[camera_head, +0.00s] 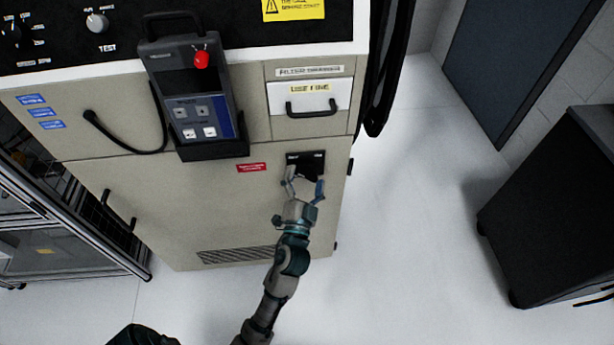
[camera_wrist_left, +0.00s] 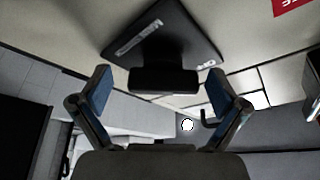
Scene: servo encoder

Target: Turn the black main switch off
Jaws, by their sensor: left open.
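The black main switch (camera_head: 308,165) is a dark square plate with a knob, on the right part of the beige cabinet's front (camera_head: 190,205), below a drawer. In the left wrist view the knob (camera_wrist_left: 165,80) stands out from its plate (camera_wrist_left: 178,38). My left gripper (camera_head: 304,184) is open in front of the switch, its fingers pointing at it. In the left wrist view the blue-padded fingers (camera_wrist_left: 160,90) appear on either side of the knob, with a gap to each side. The fingertips partly cover the switch in the head view. My right gripper is not in view.
A handheld control box (camera_head: 195,110) with a red knob hangs on the cabinet above left. A drawer handle (camera_head: 313,107) sticks out above the switch. A black cabinet (camera_head: 555,205) stands at right, a metal rack (camera_head: 70,235) at left. The floor between is clear.

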